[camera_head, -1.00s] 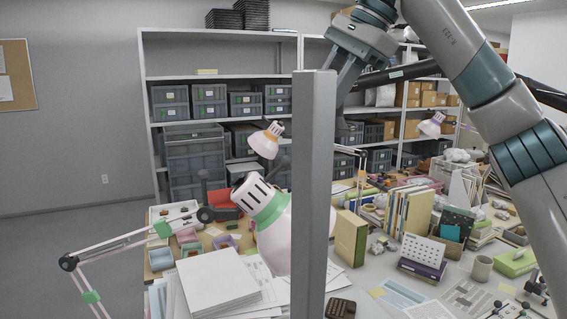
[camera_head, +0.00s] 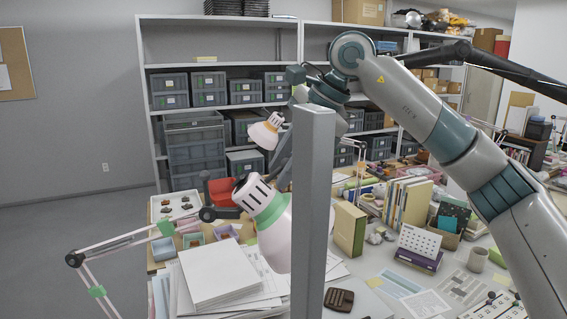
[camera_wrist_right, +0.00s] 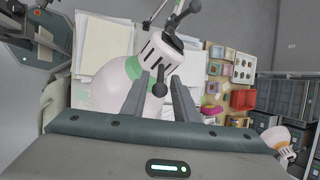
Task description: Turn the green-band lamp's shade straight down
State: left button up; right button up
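The green-band lamp has a white slotted cap, a green band and a pale pink shade (camera_head: 273,242). In the head view the shade is tilted, its mouth towards the lower right. Its jointed arm (camera_head: 115,243) comes from the left. The lamp also shows in the wrist view (camera_wrist_right: 105,90). My right gripper (camera_head: 281,178) is beside the cap, partly hidden in the head view. In the wrist view my right gripper (camera_wrist_right: 160,84) has its fingers apart, with a dark lamp knob (camera_wrist_right: 163,90) seen between them. I cannot tell whether they touch the lamp. My left gripper is not in view.
An orange-band lamp (camera_head: 265,131) stands behind. Stacked white papers (camera_head: 218,272) lie below the green-band lamp. Small trays (camera_head: 180,207) are behind it. Upright books (camera_head: 405,203) and a mug (camera_head: 478,259) stand to the right. Shelves with grey crates (camera_head: 208,88) line the back.

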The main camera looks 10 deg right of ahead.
aim_at(283, 196)
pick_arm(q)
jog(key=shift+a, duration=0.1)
pick_arm(e)
grip_shut()
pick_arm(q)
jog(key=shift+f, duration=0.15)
pick_arm(e)
jog(key=shift+f, duration=0.15)
